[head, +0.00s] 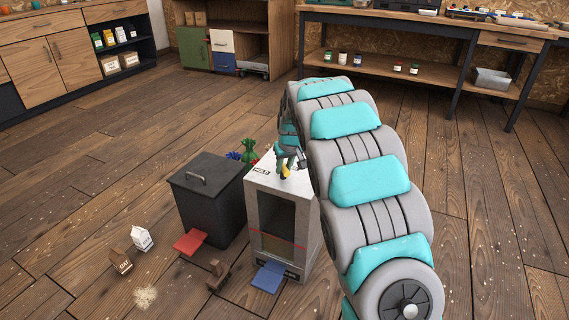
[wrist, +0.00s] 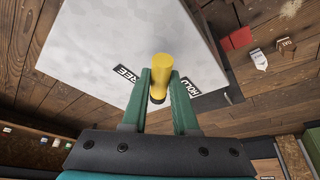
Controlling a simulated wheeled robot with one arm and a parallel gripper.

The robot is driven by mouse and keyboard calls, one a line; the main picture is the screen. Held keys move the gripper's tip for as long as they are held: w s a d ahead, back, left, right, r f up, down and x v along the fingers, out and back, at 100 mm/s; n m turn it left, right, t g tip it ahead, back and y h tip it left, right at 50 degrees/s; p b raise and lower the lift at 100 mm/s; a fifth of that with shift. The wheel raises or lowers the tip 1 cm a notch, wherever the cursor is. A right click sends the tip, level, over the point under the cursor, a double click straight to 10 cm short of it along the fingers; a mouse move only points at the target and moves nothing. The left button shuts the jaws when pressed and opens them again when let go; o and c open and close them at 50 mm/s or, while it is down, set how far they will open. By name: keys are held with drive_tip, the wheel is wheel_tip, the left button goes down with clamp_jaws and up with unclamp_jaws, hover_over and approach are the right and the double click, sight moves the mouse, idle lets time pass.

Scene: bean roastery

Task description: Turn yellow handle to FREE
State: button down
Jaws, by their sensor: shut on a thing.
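The yellow handle (head: 285,170) stands on the white top of a box-shaped machine (head: 308,210) with a dark front window. It also shows in the wrist view (wrist: 160,68), between the two green fingers of my gripper (wrist: 160,97). My gripper, seen from the side in the head view (head: 288,160), is shut on the handle. In the wrist view a FREE label (wrist: 127,74) lies left of the fingers, and a second label (wrist: 182,90), partly hidden, lies right of them. The handle sits between the two labels; I cannot tell which it points at. A HOLD label (head: 262,171) shows in the head view.
A white carton (head: 142,239) and a brown bag (head: 121,261) stand on the floor at left.

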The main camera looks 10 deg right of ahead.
drive_tip(key=m+h+p, duration=0.1)
drive_tip(key=m, duration=0.2)
drive_tip(key=shift+a+r+m+h, duration=0.1)
drive_tip(key=shift+m+h, duration=0.2)
drive_tip(key=shift+m, duration=0.1)
drive_tip(key=m+h, duration=0.1)
drive_tip(key=m, duration=0.1)
drive_tip(key=shift+a+m, duration=0.1)
drive_tip(key=shift+m, duration=0.2)
drive_tip(key=m+b, duration=0.1)
drive_tip(key=m, duration=0.1)
drive_tip(key=m+g+h+b, duration=0.1)
drive_tip(key=m, duration=0.1)
drive_tip(key=shift+w+a+m+h, duration=0.15)
drive_tip(key=shift+m+h, duration=0.15)
drive_tip(key=shift+m, duration=0.1)
drive_tip(key=shift+g, duration=0.3)
drive_tip(key=c, duration=0.7)
unclamp_jaws()
drive_tip(key=shift+o, duration=0.2)
